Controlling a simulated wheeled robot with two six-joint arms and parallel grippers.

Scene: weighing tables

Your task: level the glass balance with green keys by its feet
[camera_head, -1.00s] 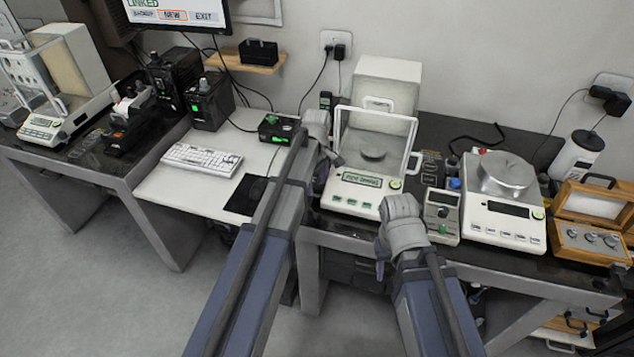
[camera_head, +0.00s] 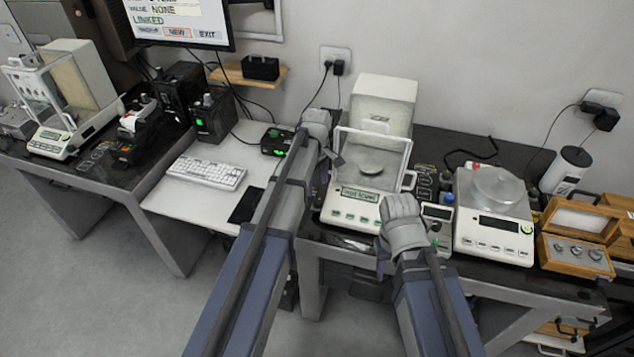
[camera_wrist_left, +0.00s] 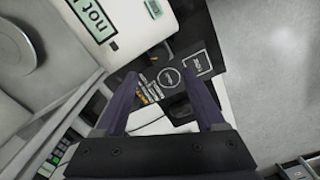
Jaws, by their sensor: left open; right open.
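The white glass balance with green keys (camera_head: 347,214) stands on the dark-topped table between my two hands; it also shows at the upper left of the left wrist view (camera_wrist_left: 130,30). Its display (camera_head: 361,194) is lit, and in the wrist view the word "not" is legible. A round pan (camera_head: 372,169) sits inside the glass. Its feet are hidden. My left gripper (camera_head: 335,160) is open and empty at the balance's left side; its two fingers spread in the wrist view (camera_wrist_left: 160,78). My right gripper (camera_head: 405,222) is at the front right corner; its fingertips are hidden by the wrist.
A small device (camera_head: 437,222) and a second balance with a round cover (camera_head: 494,230) stand to the right. A wooden weight box (camera_head: 575,254) lies beyond. The left desk holds a keyboard (camera_head: 206,173), a black box with green light (camera_head: 277,142) and a dark pad (camera_head: 246,204).

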